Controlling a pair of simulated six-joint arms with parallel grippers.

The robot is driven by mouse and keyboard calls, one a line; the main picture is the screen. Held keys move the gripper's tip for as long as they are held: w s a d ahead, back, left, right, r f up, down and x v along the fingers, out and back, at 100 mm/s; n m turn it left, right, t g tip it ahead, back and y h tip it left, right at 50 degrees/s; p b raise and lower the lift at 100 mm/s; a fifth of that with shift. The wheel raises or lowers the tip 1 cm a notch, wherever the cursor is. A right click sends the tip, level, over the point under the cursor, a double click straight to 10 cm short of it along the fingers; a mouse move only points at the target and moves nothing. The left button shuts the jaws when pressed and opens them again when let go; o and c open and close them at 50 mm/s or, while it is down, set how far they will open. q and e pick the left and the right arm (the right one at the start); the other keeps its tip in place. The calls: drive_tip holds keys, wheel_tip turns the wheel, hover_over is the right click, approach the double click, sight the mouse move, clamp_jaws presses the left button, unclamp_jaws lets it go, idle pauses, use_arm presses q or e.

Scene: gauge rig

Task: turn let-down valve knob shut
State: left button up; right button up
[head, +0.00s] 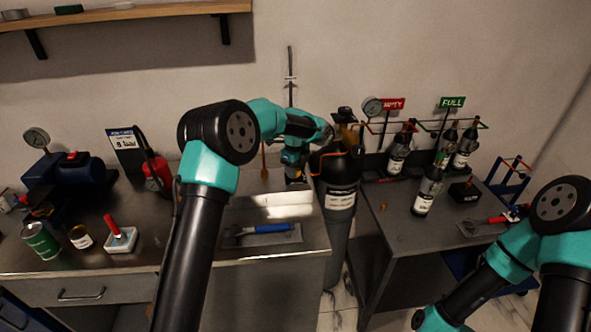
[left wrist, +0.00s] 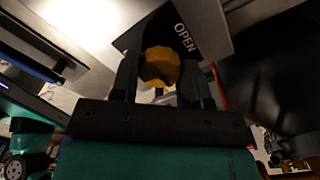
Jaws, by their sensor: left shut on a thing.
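My left gripper (head: 294,172) is over the right end of the left bench, close to the black gas cylinder. In the left wrist view its two dark fingers (left wrist: 159,84) stand on either side of a yellow, scalloped knob (left wrist: 160,66) and are shut on it. A dark plate (left wrist: 187,38) lettered OPEN lies behind the knob.
The black cylinder (head: 338,205) stands in the gap between the benches. A blue-handled tool (head: 268,229) lies on a tray at the left bench's front. Several bottles, including one near the edge (head: 427,192), stand on the right bench.

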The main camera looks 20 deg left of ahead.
idle(0.4)
use_arm(q)
drive_tip(key=o, duration=0.9)
drive_tip(key=shift+o, duration=0.2)
drive_tip(key=shift+r, duration=0.1)
wheel_tip(320, 180, up, 17)
drive_tip(key=shift+r, duration=0.15)
